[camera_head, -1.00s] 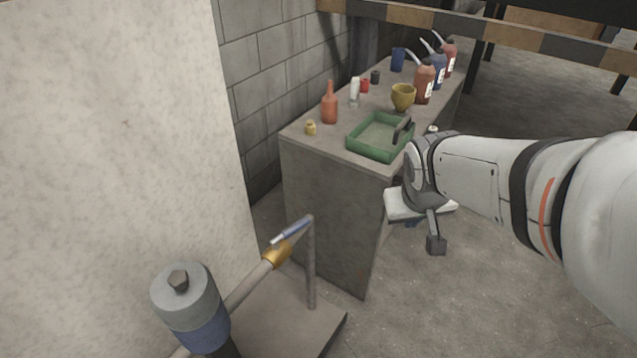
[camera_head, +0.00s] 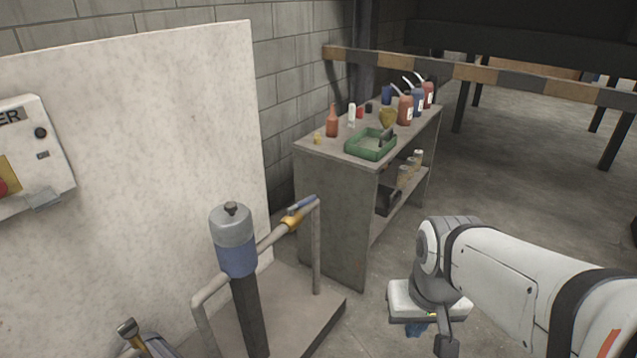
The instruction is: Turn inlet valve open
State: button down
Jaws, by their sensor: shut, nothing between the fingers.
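A brass valve (camera_head: 292,221) with a blue lever (camera_head: 301,205) sits on the grey pipe to the right of a grey and blue canister (camera_head: 236,242). The lever lies roughly along the pipe. A yellow-topped part (camera_head: 127,328) shows at the bottom left, partly cut off; I cannot tell what it is. No label shows which valve is the inlet. My gripper (camera_head: 445,345) is at the lower right, pointing down, shut and empty, its tips hardly visible. It is well to the right of the blue-levered valve and touches nothing I can see.
A grey bench (camera_head: 335,215) with bottles and a green tray (camera_head: 370,154) stands behind the pipe stand. A pale panel (camera_head: 160,130) and a white control box (camera_head: 35,150) are at the left. A striped barrier beam (camera_head: 480,72) crosses the back. The floor at right is clear.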

aim_at(307, 200)
jog(key=u, duration=0.45)
jog(key=i, duration=0.85)
jog(key=z, duration=0.05)
